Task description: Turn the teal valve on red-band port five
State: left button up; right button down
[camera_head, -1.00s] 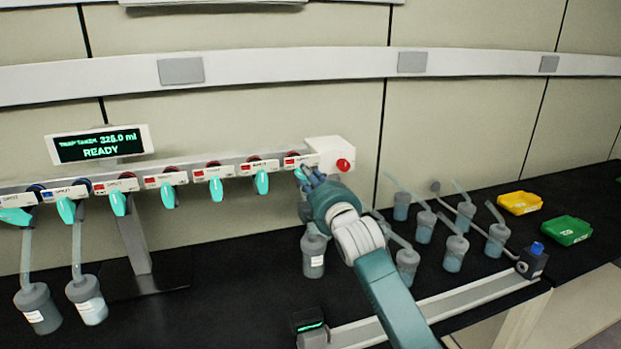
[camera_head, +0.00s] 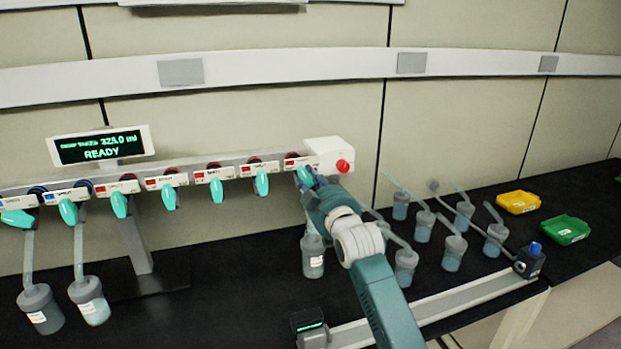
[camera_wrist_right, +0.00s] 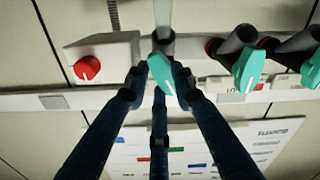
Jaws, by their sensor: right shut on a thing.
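The port rail (camera_head: 235,158) carries a row of teal valves, two under blue bands at the left and several under red bands. The rightmost red-band port's teal valve (camera_head: 304,177) is at my right gripper (camera_head: 312,183), next to the white end box. In the right wrist view this teal valve (camera_wrist_right: 162,73) sits between the dark fingers of my right gripper (camera_wrist_right: 160,82), which are shut on it. The handle looks slightly tilted there. The fingers partly hide it in the head view. My left gripper is not in view.
The end box has a red knob (camera_head: 343,166). Several flasks stand right of my arm, near a yellow tray (camera_head: 518,202) and green tray (camera_head: 566,230). A display (camera_head: 100,146) reads READY. Neighbouring valves hang close at left.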

jog(key=m, duration=0.2)
jog(key=m+p, duration=0.1)
jog(key=m, duration=0.1)
jog(key=shift+f+m, duration=0.2)
jog(key=shift+m, duration=0.2)
dwell(0.4)
jog(key=c, duration=1.4)
grip_release()
jog(key=shift+c, duration=0.2)
jog(key=v, duration=1.2)
